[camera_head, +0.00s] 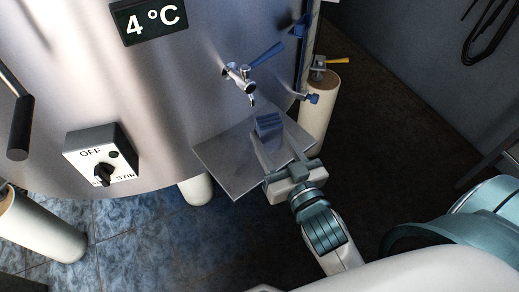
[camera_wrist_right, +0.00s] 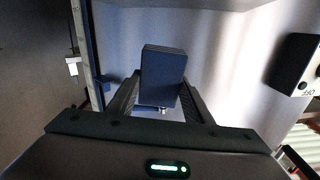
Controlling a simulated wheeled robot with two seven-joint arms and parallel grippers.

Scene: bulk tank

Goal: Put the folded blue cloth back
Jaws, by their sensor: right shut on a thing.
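The folded blue cloth (camera_head: 268,124) is a small dark blue block just below the tap, over the far part of the metal shelf. My right gripper (camera_head: 277,146) reaches in over the shelf (camera_head: 222,166) and is shut on the cloth. In the right wrist view the cloth (camera_wrist_right: 162,72) stands between the two fingers (camera_wrist_right: 160,98). Whether the cloth touches the shelf cannot be told. My left gripper is not in view.
The tap (camera_head: 240,76) with a blue lever sticks out of the steel tank (camera_head: 175,85) close above the cloth. A switch box (camera_head: 100,152) and a black handle (camera_head: 20,128) are at left. A pale post (camera_head: 319,112) stands right of the shelf.

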